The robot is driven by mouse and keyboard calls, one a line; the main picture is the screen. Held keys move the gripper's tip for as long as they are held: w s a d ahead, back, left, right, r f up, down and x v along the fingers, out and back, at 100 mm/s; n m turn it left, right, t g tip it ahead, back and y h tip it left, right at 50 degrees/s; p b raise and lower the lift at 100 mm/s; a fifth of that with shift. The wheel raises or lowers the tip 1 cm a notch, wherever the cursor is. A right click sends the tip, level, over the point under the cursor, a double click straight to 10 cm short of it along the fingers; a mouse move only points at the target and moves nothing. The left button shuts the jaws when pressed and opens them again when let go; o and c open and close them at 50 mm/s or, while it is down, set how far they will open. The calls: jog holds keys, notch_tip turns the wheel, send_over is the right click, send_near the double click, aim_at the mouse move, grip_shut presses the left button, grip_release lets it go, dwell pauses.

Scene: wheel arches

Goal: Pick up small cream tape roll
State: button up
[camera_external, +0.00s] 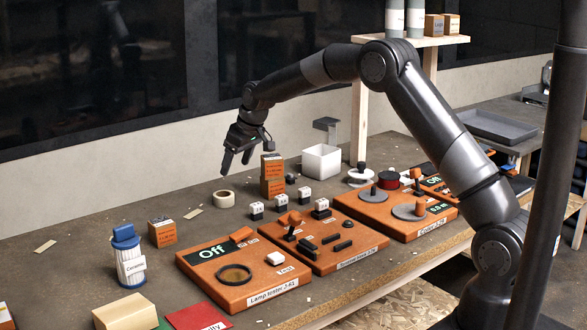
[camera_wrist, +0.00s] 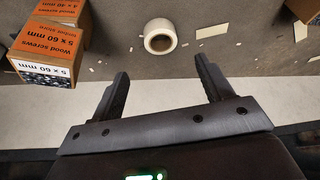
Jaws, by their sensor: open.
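The small cream tape roll (camera_external: 224,199) lies flat on the workbench (camera_external: 75,262), left of the stacked screw boxes. In the wrist view the tape roll (camera_wrist: 160,37) shows as a pale ring with a brown core, beyond the fingertips and roughly centred between them. My gripper (camera_external: 236,172) is above the bench near the roll, pointing down, with its fingers apart and nothing between them. In the wrist view my gripper (camera_wrist: 164,80) also shows both black fingers spread wide. The roll is apart from the fingers and fully visible.
Stacked orange screw boxes (camera_external: 272,187) stand close right of my gripper; they show at upper left in the wrist view (camera_wrist: 45,55). Another orange box (camera_external: 162,233) stands left of the roll. Orange control panels (camera_external: 245,270) line the front. Bare bench surrounds the roll.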

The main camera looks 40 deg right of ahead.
aim_at(226, 191)
jog(key=x, duration=1)
jog(key=shift+w+f, duration=0.3)
jog(key=c, duration=1.1)
